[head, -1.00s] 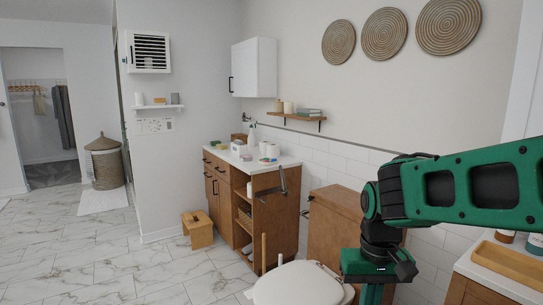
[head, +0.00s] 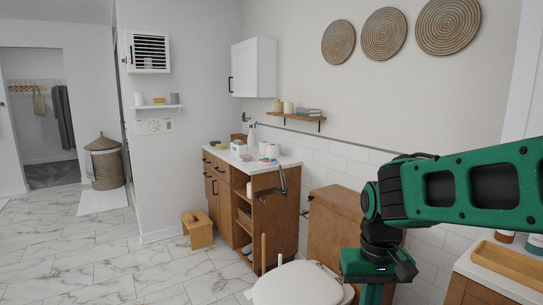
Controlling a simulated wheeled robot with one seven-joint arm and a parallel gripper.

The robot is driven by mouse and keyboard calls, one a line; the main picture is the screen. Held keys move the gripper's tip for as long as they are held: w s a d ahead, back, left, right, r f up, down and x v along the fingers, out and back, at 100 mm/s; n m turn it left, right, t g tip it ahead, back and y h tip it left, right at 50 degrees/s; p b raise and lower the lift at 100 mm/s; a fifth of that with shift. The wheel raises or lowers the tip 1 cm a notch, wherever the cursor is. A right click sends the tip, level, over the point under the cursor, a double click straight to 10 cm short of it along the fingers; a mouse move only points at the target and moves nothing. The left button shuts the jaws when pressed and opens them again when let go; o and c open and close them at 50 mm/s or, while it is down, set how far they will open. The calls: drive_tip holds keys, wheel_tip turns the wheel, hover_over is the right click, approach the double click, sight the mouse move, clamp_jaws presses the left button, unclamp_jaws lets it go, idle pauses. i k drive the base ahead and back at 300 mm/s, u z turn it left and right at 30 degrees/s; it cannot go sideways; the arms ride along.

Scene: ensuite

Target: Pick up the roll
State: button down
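White roll-shaped things (head: 272,150) stand at the right end of the white counter, near the wall. Another white roll-like thing (head: 250,189) shows in the open shelf of the wooden cabinet. I cannot tell which of these is the roll. My gripper (head: 368,292) hangs at the lower right, in front of the brown wooden unit behind the toilet, well apart from the counter. Its fingertips are cut off or too unclear to tell whether they are open.
The wooden cabinet (head: 275,215) carries bottles and small items. A toilet (head: 298,285) stands low in front of my arm. A wooden step stool (head: 197,230) sits on the floor, with clear tiles to its left. A tray (head: 510,263) lies at the right.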

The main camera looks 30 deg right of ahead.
sight(273, 149)
drive_tip(key=k, duration=0.65)
drive_tip(key=u, duration=0.2)
drive_tip(key=i, duration=0.8)
drive_tip(key=u, duration=0.3)
drive_tip(key=i, duration=3.4)
drive_tip(key=z, duration=0.7)
drive_tip(key=i, duration=1.05)
drive_tip(key=z, duration=1.25)
drive_tip(key=i, duration=0.85)
drive_tip(key=z, duration=0.6)
